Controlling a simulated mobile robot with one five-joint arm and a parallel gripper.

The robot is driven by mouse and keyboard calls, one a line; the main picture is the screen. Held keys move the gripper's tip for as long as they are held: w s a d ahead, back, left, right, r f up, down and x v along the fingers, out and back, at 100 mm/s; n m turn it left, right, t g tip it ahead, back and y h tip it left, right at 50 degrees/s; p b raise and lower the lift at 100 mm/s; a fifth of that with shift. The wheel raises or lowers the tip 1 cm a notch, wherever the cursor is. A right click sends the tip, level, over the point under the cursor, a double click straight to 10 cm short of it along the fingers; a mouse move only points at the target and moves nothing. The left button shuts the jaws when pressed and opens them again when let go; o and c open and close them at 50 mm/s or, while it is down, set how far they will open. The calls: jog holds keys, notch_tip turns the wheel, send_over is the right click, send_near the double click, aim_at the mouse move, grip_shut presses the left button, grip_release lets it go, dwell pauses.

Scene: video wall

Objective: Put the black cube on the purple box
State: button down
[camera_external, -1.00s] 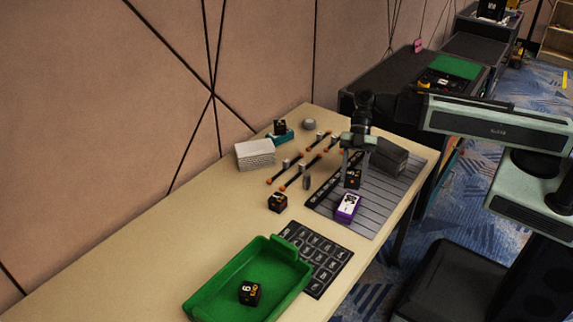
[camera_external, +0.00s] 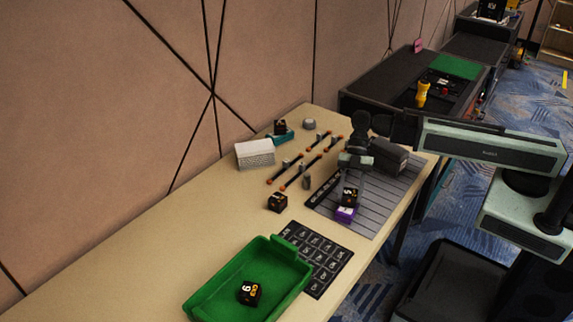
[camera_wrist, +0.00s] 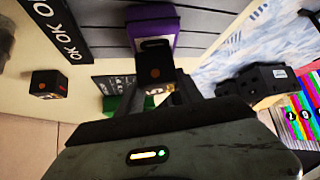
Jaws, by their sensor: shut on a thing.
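The black cube (camera_external: 350,196) is held between the fingers of my gripper (camera_external: 353,187). In the external view the cube appears over the purple box (camera_external: 345,214) and covers part of it. I cannot tell whether the cube touches the box. In the wrist view the cube (camera_wrist: 154,66) sits between the shut fingers (camera_wrist: 160,90), and the purple box (camera_wrist: 161,38) shows just beyond it. The box lies on the grey lined mat (camera_external: 372,222).
Another black cube (camera_external: 277,202) stands left of the mat. A green tray (camera_external: 207,298) holds one more black cube (camera_external: 249,292). A dark grey block (camera_external: 392,155) lies behind my gripper. Orange-tipped rods (camera_external: 300,173) and a white block (camera_external: 255,154) are further back.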

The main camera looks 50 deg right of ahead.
jog(key=c, duration=0.8)
grip_release()
jog(key=shift+o, duration=0.2)
jog(key=p+v, duration=0.9)
jog(key=v, duration=0.3)
jog(key=shift+r, duration=0.15)
